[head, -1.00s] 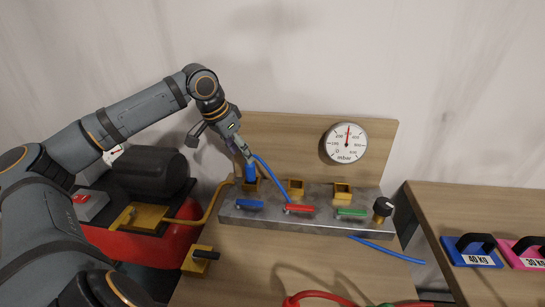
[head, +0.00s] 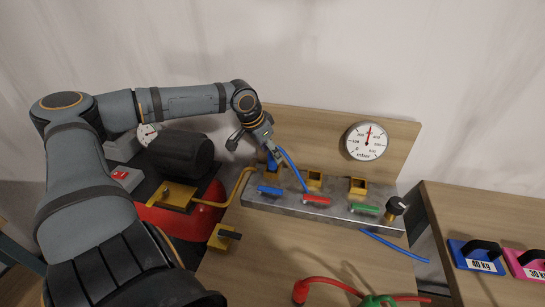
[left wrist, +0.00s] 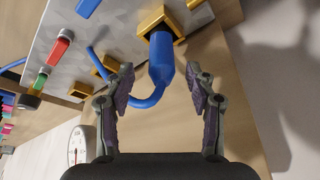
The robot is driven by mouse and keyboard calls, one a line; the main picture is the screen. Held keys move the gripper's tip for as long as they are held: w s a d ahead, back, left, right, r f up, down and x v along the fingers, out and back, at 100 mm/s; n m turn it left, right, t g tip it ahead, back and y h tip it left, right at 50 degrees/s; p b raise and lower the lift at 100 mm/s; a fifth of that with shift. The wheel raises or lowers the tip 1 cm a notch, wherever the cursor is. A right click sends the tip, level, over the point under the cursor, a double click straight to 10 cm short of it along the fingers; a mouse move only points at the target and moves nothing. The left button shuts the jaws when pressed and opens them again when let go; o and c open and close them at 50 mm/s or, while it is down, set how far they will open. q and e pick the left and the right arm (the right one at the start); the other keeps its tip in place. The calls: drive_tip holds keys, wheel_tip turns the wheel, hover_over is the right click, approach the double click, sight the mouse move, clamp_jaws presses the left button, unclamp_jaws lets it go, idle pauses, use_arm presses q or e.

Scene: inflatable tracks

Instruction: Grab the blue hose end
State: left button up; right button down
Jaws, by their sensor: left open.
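The blue hose end (left wrist: 161,60) is a thick blue plug standing in a yellow square socket (left wrist: 182,22) on the grey manifold block. A thin blue hose curves away from it, plain in the head view (head: 291,168). My left gripper (left wrist: 161,84) is open, with one finger on each side of the blue hose end and a gap to each. In the head view my left gripper (head: 271,147) comes down from above at the leftmost socket and partly hides the blue hose end (head: 272,162). My right gripper is not in view.
The manifold (head: 340,213) carries blue, red and green levers and two more yellow sockets. A pressure gauge (head: 366,141) is on the wooden backboard. Red and green hoses (head: 325,282) lie in front. A red tank (head: 170,222) stands left; labelled weights (head: 478,256) lie on the right table.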

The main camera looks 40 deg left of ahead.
sight(273, 160)
use_arm(q)
drive_tip(key=f, duration=0.1)
drive_tip(key=f+b, duration=0.1)
drive_tip(key=f, duration=0.2)
drive_tip(key=shift+w+a, duration=0.1)
drive_tip(key=shift+w, duration=0.2)
drive_tip(key=shift+w+f+b, duration=0.3)
drive_tip(key=shift+w+f, duration=0.15)
drive_tip(key=shift+f, duration=0.05)
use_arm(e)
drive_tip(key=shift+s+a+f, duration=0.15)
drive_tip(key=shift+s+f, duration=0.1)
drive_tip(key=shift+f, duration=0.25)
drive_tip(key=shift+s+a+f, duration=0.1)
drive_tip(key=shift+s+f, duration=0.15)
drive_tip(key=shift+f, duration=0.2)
use_arm(q)
drive_tip(key=shift+r, duration=0.1)
clamp_jaws()
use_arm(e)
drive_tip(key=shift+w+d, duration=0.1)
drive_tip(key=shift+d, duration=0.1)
